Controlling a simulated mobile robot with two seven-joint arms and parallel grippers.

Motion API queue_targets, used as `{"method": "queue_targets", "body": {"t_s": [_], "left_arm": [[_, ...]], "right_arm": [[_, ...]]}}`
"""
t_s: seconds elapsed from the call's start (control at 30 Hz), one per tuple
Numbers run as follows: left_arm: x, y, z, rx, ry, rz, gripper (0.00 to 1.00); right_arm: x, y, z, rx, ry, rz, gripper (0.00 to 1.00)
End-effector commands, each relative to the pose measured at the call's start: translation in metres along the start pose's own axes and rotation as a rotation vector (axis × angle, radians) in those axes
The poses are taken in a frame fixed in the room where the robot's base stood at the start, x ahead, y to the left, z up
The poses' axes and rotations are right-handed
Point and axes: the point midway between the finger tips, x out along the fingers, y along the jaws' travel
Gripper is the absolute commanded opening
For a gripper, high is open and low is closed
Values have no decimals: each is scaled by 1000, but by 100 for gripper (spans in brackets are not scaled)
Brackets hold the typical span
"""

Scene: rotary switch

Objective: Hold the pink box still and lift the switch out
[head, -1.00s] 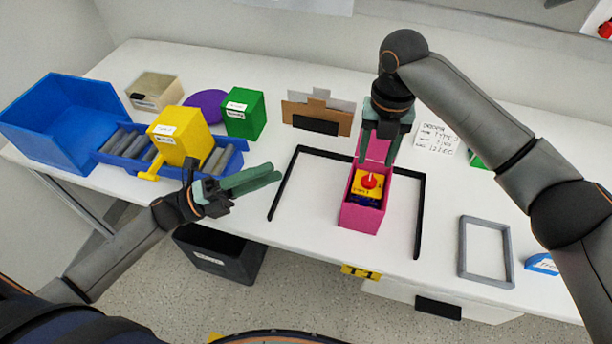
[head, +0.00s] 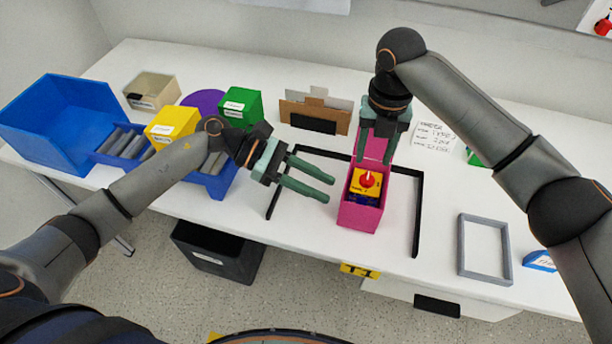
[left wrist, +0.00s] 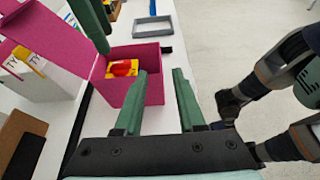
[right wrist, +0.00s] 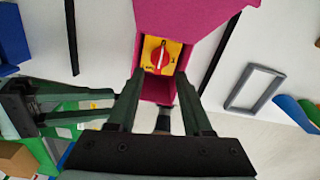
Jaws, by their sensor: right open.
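The pink box (head: 361,216) stands open on the white table, its pink flap (head: 373,146) raised at the back. The switch, a yellow plate with a red knob (head: 367,180), sits inside it. It also shows in the left wrist view (left wrist: 124,68) and right wrist view (right wrist: 160,55). My right gripper (head: 374,162) is open, pointing down over the back of the box, with pink flap visible between its fingers; contact cannot be told. My left gripper (head: 330,190) is open and empty, its fingers pointing at the left side of the box, just short of it.
A black frame (head: 417,215) lies around the box. A grey rectangular frame (head: 463,250) lies to the right. Blue bins (head: 60,120), a yellow box (head: 172,123) and a green box (head: 240,107) stand left. A cardboard holder (head: 315,112) stands behind.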

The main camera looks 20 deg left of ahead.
Motion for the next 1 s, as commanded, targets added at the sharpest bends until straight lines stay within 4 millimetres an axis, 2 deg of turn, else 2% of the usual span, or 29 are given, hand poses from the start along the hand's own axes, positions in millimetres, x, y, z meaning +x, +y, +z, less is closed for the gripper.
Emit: {"method": "queue_targets", "body": {"t_s": [0.2,0.5,0.67,0.93,1.0], "left_arm": [[46,-1,2,-2,-6,-3,39],[88,0,1,-5,-4,0,39],[96,0,1,-4,-2,0,39],[97,0,0,-4,-2,0,39],[97,0,1,-4,-2,0,32]], "right_arm": [[0,0,0,0,0,0,50],[0,0,0,0,0,0,50],[0,0,0,0,0,0,50],[0,0,0,0,0,0,50],[0,0,0,0,0,0,50]]}}
